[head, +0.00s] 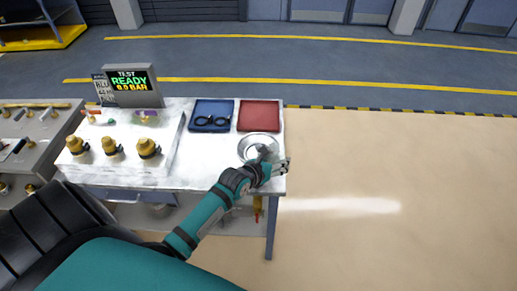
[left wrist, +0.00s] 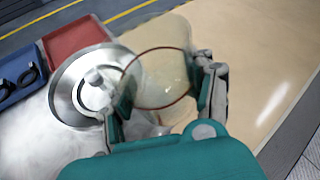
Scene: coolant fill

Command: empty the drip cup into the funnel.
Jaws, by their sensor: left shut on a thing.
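The funnel (head: 244,146) is a round, shiny metal dish with a raised centre at the right end of the white bench. It also shows in the left wrist view (left wrist: 62,82), partly behind one finger. My left gripper (head: 276,160) is beside the funnel's right front side, at the bench edge. In the left wrist view my left gripper (left wrist: 160,88) is shut on a clear drip cup (left wrist: 160,64) with a thin brown ring. The cup overlaps the funnel's right edge in that view. Its contents and exact tilt are hard to tell. My right gripper is out of view.
A blue tray (head: 199,126) with black rings and a red tray (head: 259,106) lie behind the funnel. Several brass fittings (head: 149,148) and a display reading READY (head: 131,84) are at the left. Open floor (head: 400,170) lies to the right of the bench.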

